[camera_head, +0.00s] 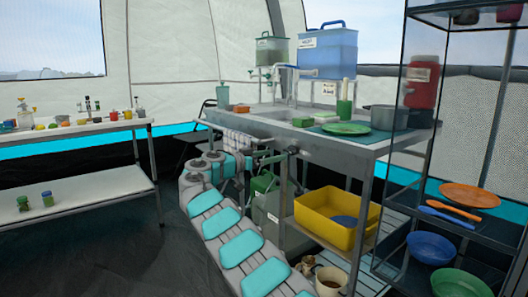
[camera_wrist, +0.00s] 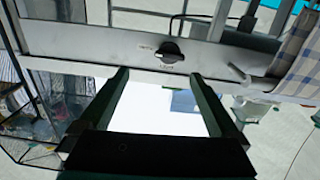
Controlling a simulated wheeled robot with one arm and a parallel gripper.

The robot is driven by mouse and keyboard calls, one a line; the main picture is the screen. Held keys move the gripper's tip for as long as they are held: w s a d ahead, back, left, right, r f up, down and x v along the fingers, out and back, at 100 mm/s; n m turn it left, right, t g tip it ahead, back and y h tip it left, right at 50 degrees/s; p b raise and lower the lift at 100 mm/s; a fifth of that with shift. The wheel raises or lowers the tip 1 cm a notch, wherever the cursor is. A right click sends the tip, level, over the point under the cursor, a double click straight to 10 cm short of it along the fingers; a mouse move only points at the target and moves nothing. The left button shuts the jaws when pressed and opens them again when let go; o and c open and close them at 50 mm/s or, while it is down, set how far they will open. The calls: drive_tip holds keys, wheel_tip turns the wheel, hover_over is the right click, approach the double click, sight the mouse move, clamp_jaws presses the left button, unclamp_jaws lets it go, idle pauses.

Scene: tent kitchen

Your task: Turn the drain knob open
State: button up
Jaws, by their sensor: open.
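The drain knob (camera_wrist: 172,50) is a round black knob on a grey metal front rail (camera_wrist: 100,42) in the wrist view. Small labels sit to its left and just below it; they are too small to read surely. My gripper (camera_wrist: 160,76) is open and empty, its two dark fingers pointing toward the rail. The knob is beyond the fingertips, between their lines and slightly right of the middle, apart from both. In the head view the steel sink counter (camera_head: 325,150) stands in the middle; my arm reaches to its front edge, where dark shapes hide the knob clearly enough that I cannot single it out.
A checked towel (camera_wrist: 300,62) hangs right of the knob, with a small grey lever (camera_wrist: 239,75) between. A yellow tub (camera_head: 325,232) sits on the shelf below the counter. A dark rack (camera_head: 462,160) with plates stands right. Floor is open at left.

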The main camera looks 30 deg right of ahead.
sight(287, 150)
drive_tip(key=d, duration=0.2)
drive_tip(key=w+d+p, duration=0.1)
drive_tip(key=d, duration=0.2)
drive_tip(key=w+d, duration=0.1)
drive_tip(key=d, duration=0.1)
drive_tip(key=shift+w+d+f, duration=0.1)
drive_tip(key=shift+d, duration=0.15)
drive_tip(key=c, duration=1.4)
drive_tip(key=shift+o, duration=0.2)
